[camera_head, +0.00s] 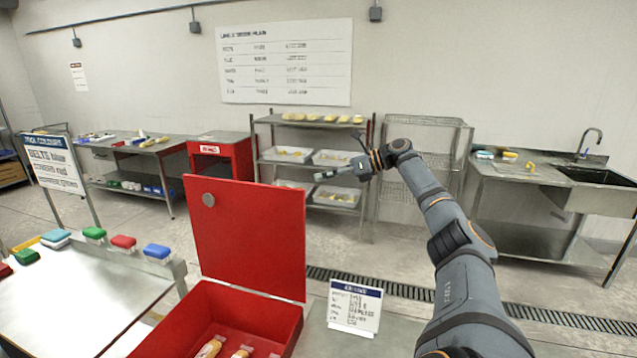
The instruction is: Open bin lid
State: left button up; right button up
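The red bin (262,316) stands at the bottom centre of the head view. Its red lid (247,240) stands upright at the bin's back edge, with a round grey knob (208,200) near its top left corner. The bin's mouth is uncovered, and a few wrapped items (212,346) show inside; its front part is cut off by the frame. My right gripper (340,157) is up and to the right of the lid, apart from it in the picture. Its fingers are spread and nothing shows between them. My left gripper is out of view.
A small sign card (355,306) stands right of the bin. A shelf rack (312,115), a red cabinet (222,150) and a sink bench (520,172) stand farther back.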

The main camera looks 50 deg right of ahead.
jog(key=shift+v, duration=0.85)
jog(key=shift+d, duration=0.1)
